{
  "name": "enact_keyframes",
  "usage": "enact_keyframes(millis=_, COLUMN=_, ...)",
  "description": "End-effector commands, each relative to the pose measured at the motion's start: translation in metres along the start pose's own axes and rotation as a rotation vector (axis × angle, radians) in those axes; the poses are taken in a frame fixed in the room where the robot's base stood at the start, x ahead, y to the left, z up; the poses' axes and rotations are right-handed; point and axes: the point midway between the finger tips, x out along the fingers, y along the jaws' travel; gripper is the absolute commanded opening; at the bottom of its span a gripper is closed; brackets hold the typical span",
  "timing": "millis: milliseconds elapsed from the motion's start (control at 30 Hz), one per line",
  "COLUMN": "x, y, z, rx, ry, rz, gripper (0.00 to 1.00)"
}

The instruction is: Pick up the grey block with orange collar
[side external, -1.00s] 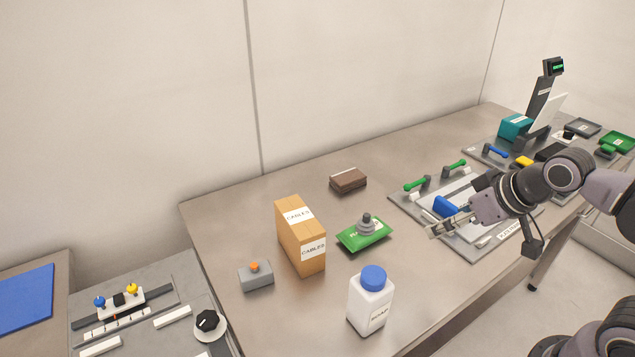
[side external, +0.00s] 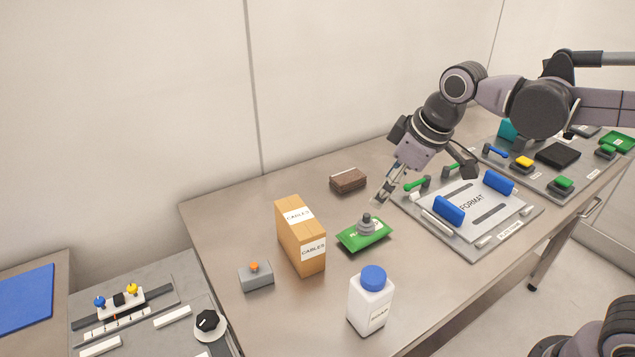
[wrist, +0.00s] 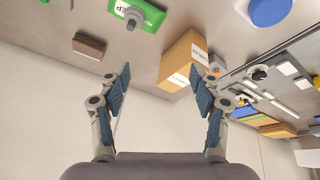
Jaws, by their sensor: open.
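The grey block with orange collar (side external: 257,278) sits on the table at the left, in front of the cable box; a small orange part stands out on its top. In the wrist view the grey block (wrist: 217,70) is partly hidden behind the cable box. My gripper (side external: 381,199) is in the air above and behind the green packet, well to the right of the block. In the wrist view my gripper (wrist: 163,85) has its fingers wide apart with nothing between them.
The tall orange cable box (side external: 300,238) stands between my gripper and the block. A green packet (side external: 353,240) with a grey knobbed piece, a brown block (side external: 348,180) and a white bottle (side external: 369,305) stand nearby. The table's left edge is close to the block.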

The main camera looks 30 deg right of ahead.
Motion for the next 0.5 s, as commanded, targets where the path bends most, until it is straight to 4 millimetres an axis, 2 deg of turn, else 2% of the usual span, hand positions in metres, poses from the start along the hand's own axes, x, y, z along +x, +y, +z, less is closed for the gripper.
enact_keyframes(millis=33, x=0.004, y=-0.005, z=-0.017, rx=-0.051, ry=-0.018, rz=-0.016, gripper=0.64)
enact_keyframes(millis=200, x=0.022, y=-0.025, z=-0.061, rx=-0.223, ry=-0.079, rz=-0.065, gripper=0.64)
enact_keyframes(millis=500, x=0.071, y=-0.076, z=-0.125, rx=-0.530, ry=-0.180, rz=-0.161, gripper=0.64)
